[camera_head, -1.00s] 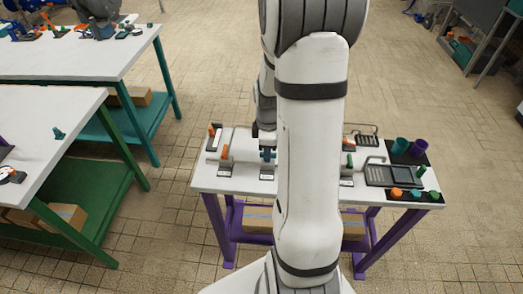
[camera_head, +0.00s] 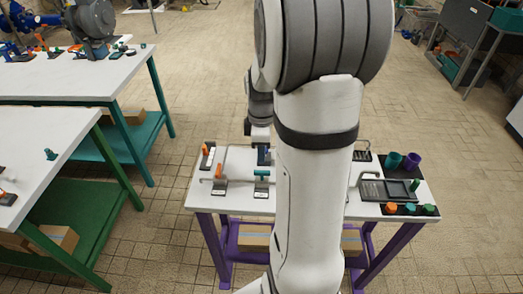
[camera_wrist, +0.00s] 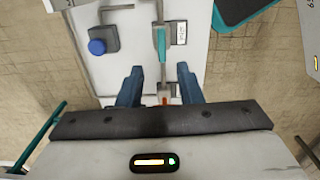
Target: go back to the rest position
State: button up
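My gripper (camera_head: 263,157) hangs over the white table with purple legs (camera_head: 203,197). In the wrist view its two blue fingers (camera_wrist: 159,85) are spread apart, with nothing held between them. A teal handle (camera_wrist: 161,45) on a pipe fitting stands beyond the fingers, apart from them. The teal handle also shows in the head view (camera_head: 262,173), just below the gripper. An orange handle (camera_head: 218,171) is to its left. My arm hides the middle right of the table.
A blue round knob on a grey box (camera_wrist: 96,47) is on the table. Teal and purple cups (camera_head: 393,159) and a grey tray (camera_head: 385,189) stand at the right. A green-legged table (camera_head: 50,135) and a teal-legged table (camera_head: 80,75) are at the left. Open floor lies between.

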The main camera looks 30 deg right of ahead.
jog(key=s+a+r+m+t, duration=0.2)
jog(key=s+a+r+m, duration=0.7)
jog(key=s+a+m, duration=0.2)
jog(key=s+a, duration=0.2)
jog(key=a, duration=0.1)
jog(key=shift+a+r+m+t, duration=0.2)
jog(key=shift+m+t, duration=0.1)
jog(key=shift+t, duration=0.1)
